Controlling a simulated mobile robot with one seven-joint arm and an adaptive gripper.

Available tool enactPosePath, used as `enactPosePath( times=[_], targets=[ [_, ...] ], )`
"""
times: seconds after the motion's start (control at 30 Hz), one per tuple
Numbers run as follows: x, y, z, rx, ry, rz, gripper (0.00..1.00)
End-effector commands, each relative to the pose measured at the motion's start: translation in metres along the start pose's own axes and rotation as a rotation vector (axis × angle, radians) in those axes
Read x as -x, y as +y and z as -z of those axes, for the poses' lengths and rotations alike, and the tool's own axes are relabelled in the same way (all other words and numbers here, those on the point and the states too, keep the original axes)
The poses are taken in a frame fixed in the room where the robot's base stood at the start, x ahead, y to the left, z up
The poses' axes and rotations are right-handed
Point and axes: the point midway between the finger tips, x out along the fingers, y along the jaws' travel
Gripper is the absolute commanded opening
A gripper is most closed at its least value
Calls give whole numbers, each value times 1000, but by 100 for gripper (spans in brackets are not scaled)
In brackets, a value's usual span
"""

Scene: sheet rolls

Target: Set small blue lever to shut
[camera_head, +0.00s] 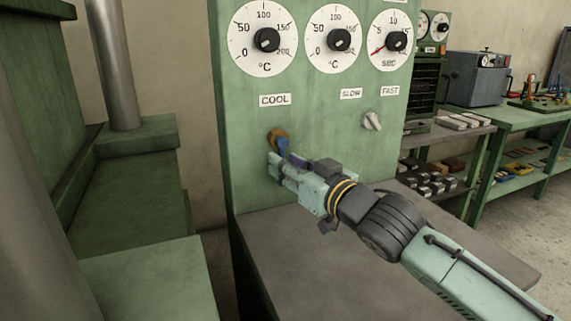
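The small blue lever (283,145) sits on a brass-coloured round fitting (277,135) on the front of the green panel, below the COOL label. Only a short blue part shows, pointing down; the rest is hidden by my gripper. My gripper (279,160) is at the lever, its fingertips at or around the lower part of the blue handle. I cannot tell whether the fingers touch it or how far apart they are.
The green panel (245,125) carries several dials above and a light knob (372,121) below the SLOW and FAST labels. A grey ledge (270,250) lies below my arm. Green machinery (125,205) stands at left, and a green workbench (520,113) at right.

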Motion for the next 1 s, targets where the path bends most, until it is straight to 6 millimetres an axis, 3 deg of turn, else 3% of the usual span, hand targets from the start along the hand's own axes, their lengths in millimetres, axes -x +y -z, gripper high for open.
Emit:
enactPosePath(
  times=[0.13,0.47,0.9,1.0],
  targets=[
    [-11,0,0,-1,0,0,31],
    [-14,0,0,0,0,-1,31],
    [-13,0,0,0,0,-1,2],
    [-13,0,0,0,0,0,0]
  ],
)
